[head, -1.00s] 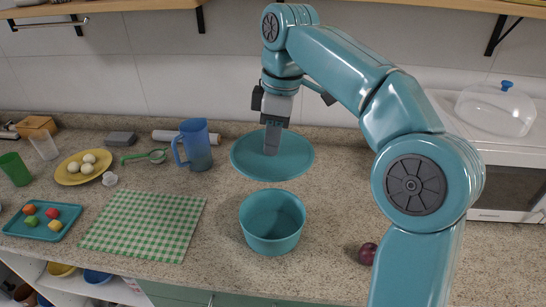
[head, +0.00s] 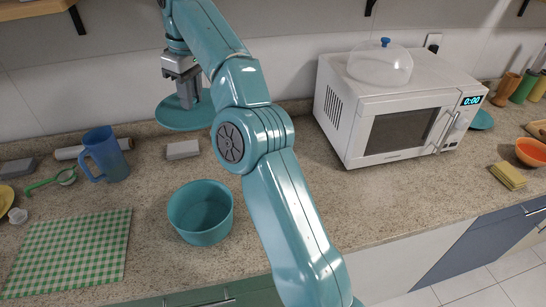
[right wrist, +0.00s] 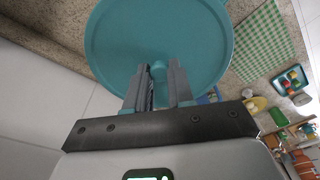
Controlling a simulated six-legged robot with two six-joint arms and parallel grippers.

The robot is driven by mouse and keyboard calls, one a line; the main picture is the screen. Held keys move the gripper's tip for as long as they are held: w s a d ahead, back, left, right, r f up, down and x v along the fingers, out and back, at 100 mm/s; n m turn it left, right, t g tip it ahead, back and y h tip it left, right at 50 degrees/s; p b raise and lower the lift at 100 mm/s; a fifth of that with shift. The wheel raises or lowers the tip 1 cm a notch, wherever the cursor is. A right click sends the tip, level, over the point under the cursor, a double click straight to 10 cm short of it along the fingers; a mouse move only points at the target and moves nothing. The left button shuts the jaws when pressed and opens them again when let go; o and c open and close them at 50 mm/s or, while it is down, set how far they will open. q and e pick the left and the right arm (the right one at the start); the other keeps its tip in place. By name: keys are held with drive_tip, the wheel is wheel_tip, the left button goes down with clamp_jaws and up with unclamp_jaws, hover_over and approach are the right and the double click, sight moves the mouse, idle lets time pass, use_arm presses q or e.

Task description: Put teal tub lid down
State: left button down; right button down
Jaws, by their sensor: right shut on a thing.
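The teal tub lid (head: 180,118) is a round disc held above the back of the counter, near the wall. My right gripper (head: 187,97) is over it, shut on it. In the right wrist view the lid (right wrist: 155,30) fills the top middle, with its small knob between the fingertips (right wrist: 160,72). The teal tub (head: 200,212) stands uncovered on the counter, in front of and slightly right of the lid. My left gripper is not in view.
A grey block (head: 182,149) lies on the counter just below the lid in the picture. A blue jug (head: 105,154) and a green checked mat (head: 70,253) are to the left. A white microwave (head: 390,115) with a clear dome (head: 380,64) stands right. Counter right of the tub is bare beyond my arm.

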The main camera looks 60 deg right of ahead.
drive_tip(key=s+d+f+m+p, duration=0.25)
drive_tip(key=s+d+f, duration=0.2)
drive_tip(key=d, duration=0.55)
drive_tip(key=s+d+f+m+p, duration=0.2)
drive_tip(key=s+d+f+m, duration=0.15)
drive_tip(key=s+d, duration=0.4)
drive_tip(key=shift+h, duration=0.4)
drive_tip(key=f, duration=0.5)
drive_tip(key=d+f+b, duration=0.1)
drive_tip(key=f, duration=0.4)
drive_tip(key=w+d+f, duration=0.1)
drive_tip(key=f, duration=0.4)
wheel_tip(320, 180, down, 5)
